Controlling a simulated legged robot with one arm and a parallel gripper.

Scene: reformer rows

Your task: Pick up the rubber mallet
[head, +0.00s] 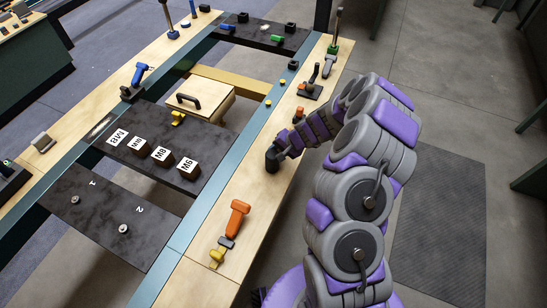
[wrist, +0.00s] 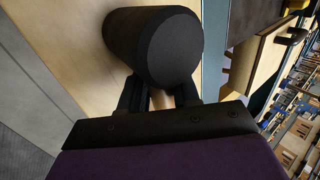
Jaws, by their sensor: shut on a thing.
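The rubber mallet has a thick black cylindrical head (wrist: 155,45), which fills the upper middle of the wrist view. A pale wooden handle (wrist: 161,100) shows just below it. My gripper (wrist: 160,95) is shut on the handle, with one dark finger on each side, close under the head. In the head view the black mallet head (head: 272,159) is at the end of my arm, over the right-hand wooden strip of the bench. Most of the handle is hidden. I cannot tell whether the mallet touches the wood.
On the same strip, an orange tool (head: 237,217) and a yellow clamp (head: 218,257) lie nearer. Farther up is a black and orange tool (head: 309,90). Dark panels with labelled blocks (head: 163,156) lie left. Open floor (head: 445,200) is on the right.

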